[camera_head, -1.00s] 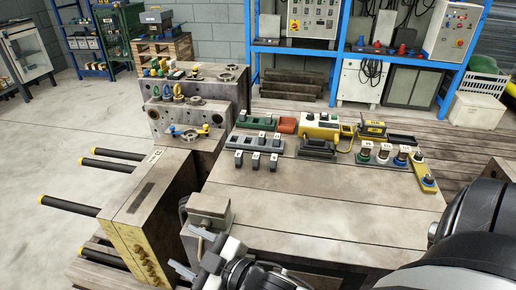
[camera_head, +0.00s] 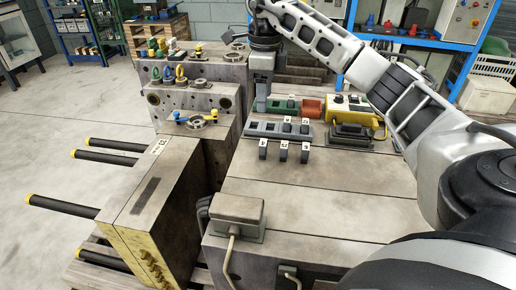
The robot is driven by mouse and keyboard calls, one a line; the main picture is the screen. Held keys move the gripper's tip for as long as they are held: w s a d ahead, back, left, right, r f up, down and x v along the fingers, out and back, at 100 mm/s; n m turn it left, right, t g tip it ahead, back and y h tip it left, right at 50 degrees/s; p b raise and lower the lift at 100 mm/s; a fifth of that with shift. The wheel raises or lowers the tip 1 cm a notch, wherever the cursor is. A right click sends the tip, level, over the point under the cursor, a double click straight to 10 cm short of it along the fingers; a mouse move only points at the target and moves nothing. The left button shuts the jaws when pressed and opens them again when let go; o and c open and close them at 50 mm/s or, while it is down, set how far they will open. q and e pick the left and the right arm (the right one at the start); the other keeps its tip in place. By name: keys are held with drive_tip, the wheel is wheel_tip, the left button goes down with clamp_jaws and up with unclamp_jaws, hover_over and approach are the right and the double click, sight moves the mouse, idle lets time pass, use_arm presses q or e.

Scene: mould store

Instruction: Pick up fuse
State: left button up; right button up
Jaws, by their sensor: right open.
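Several small dark grey pieces with white number labels, which look like fuses, are on the table. Three stand in a row in front (camera_head: 284,151), and others are at a long grey strip (camera_head: 260,130) just behind them. I cannot tell which is the task's fuse. My right gripper (camera_head: 260,106) points down beside the left end of the green block (camera_head: 282,109), behind the strip. It is open, with nothing visible between its fingers. It is apart from the front row. My left gripper is not in view.
A red-orange block (camera_head: 311,109) and a yellow control box (camera_head: 353,105) with a dark base stand to the right. The drilled steel mould block (camera_head: 193,102) rises close on the left. A grey cabled box (camera_head: 239,212) is near the front. The middle tabletop is clear.

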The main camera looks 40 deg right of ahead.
sight(263, 142)
wheel_tip(263, 142, down, 10)
drive_tip(key=shift+s+f+b, duration=0.1)
drive_tip(key=shift+b, duration=0.35)
drive_tip(key=shift+a+f, duration=0.15)
drive_tip(key=shift+f, duration=2.5)
drive_tip(key=shift+c, duration=0.4)
drive_tip(key=c, duration=1)
